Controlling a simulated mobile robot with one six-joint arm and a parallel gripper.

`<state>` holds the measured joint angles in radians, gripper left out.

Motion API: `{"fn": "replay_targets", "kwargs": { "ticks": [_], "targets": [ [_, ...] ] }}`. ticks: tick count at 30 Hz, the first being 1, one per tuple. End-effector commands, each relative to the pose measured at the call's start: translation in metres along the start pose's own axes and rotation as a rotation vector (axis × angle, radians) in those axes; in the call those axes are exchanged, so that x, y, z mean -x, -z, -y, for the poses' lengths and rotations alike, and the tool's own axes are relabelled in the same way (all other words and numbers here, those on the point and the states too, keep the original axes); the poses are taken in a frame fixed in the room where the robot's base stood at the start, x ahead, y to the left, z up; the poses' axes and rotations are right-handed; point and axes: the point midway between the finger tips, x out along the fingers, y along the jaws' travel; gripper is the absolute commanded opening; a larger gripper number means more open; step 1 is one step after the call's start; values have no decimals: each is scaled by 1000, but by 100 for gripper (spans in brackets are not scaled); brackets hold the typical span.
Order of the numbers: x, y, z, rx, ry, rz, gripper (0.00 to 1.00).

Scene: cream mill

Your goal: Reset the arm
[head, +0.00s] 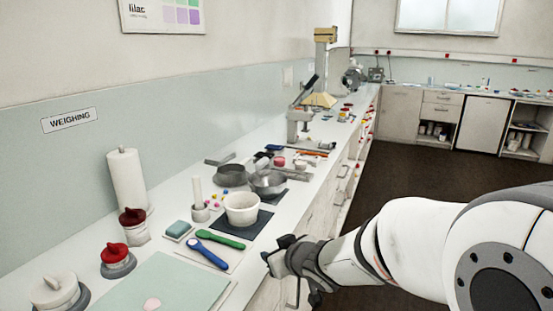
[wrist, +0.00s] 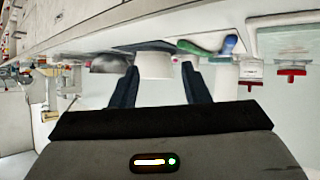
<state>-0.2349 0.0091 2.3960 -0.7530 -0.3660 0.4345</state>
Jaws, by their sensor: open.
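My gripper (head: 277,261) is at the front edge of the counter in the head view, at the end of my white arm reaching in from the right. In the wrist view my gripper (wrist: 160,82) shows two dark fingers spread apart with nothing held between them. The wrist picture is upside down. A white bowl (head: 242,208) stands on a dark mat (head: 262,224) on the counter, beyond my gripper and apart from it. The bowl also shows between and behind the fingers in the wrist view (wrist: 153,66).
The white counter (head: 225,262) runs along the wall. Blue spoon (head: 207,254) and green spoon (head: 220,239) lie near the gripper. Metal pans (head: 268,185), a paper roll (head: 126,180) and red-topped jars (head: 115,255) stand around. The dark floor (head: 410,165) is clear.

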Motion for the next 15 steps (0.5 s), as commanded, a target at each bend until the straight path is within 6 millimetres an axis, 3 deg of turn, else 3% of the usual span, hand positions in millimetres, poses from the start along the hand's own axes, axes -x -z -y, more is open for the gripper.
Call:
{"fn": "replay_targets", "kwargs": {
  "ticks": [1, 3, 6, 10, 15],
  "targets": [
    [24, 0, -25, -30, -92, 54, 42],
    [52, -12, -50, -79, -200, 150, 42],
    [98, -34, -73, -169, -309, 298, 42],
    [159, -64, -76, -305, -375, 492, 42],
    [221, -91, -50, -462, -343, 692, 42]
  ]
}}
